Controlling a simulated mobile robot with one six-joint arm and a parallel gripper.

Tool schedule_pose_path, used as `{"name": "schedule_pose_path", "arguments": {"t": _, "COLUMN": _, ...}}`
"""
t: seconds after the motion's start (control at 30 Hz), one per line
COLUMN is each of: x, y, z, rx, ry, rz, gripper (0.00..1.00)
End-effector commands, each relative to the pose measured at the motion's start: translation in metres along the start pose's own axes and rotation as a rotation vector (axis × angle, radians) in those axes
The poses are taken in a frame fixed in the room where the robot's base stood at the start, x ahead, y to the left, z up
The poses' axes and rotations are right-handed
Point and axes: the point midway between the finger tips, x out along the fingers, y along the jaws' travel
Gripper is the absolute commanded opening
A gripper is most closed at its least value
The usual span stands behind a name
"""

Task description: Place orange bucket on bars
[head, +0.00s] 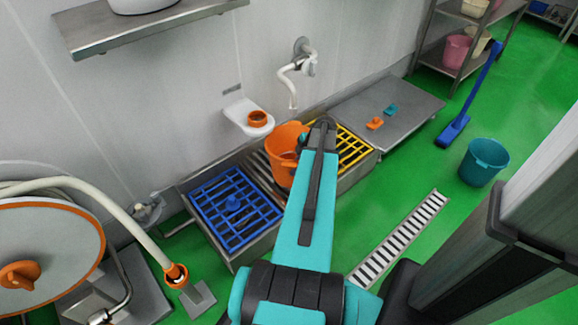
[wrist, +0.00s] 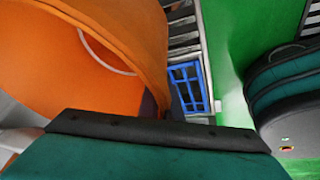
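The orange bucket (head: 284,152) is at the middle of the low metal trough in the head view, over the grey bars (head: 257,168) between the blue and yellow grates. It looks roughly upright; I cannot tell whether its base touches the bars. In the wrist view the bucket (wrist: 125,35) fills the upper left, very close, with its inside showing. My gripper (head: 322,126) is at the bucket's right side, by its rim. My arm hides part of the trough. The fingertips' closure on the bucket is not clear.
The blue grate (head: 235,205) lies left and the yellow grate (head: 352,147) right. A white wall holder with an orange ring (head: 257,118) and a white hose (head: 290,85) are behind. A teal bucket (head: 484,162) and blue brush (head: 455,130) stand on the green floor at right.

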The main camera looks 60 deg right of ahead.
Motion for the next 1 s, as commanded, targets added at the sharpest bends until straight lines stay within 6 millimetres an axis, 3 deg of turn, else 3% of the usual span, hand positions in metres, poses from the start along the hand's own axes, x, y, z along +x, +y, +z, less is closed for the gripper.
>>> {"name": "schedule_pose_path", "arguments": {"t": 0.1, "x": 0.006, "y": 0.019, "z": -0.001, "rx": -0.001, "ry": 0.0, "rz": 0.001, "gripper": 0.0}}
{"name": "schedule_pose_path", "arguments": {"t": 0.33, "x": 0.012, "y": 0.042, "z": -0.005, "rx": 0.001, "ry": 0.0, "rz": 0.001, "gripper": 0.0}}
{"name": "schedule_pose_path", "arguments": {"t": 0.83, "x": 0.013, "y": 0.048, "z": -0.006, "rx": 0.002, "ry": 0.0, "rz": 0.002, "gripper": 0.0}}
{"name": "schedule_pose_path", "arguments": {"t": 1.0, "x": 0.016, "y": 0.059, "z": -0.006, "rx": 0.0, "ry": 0.0, "rz": 0.002, "gripper": 0.0}}
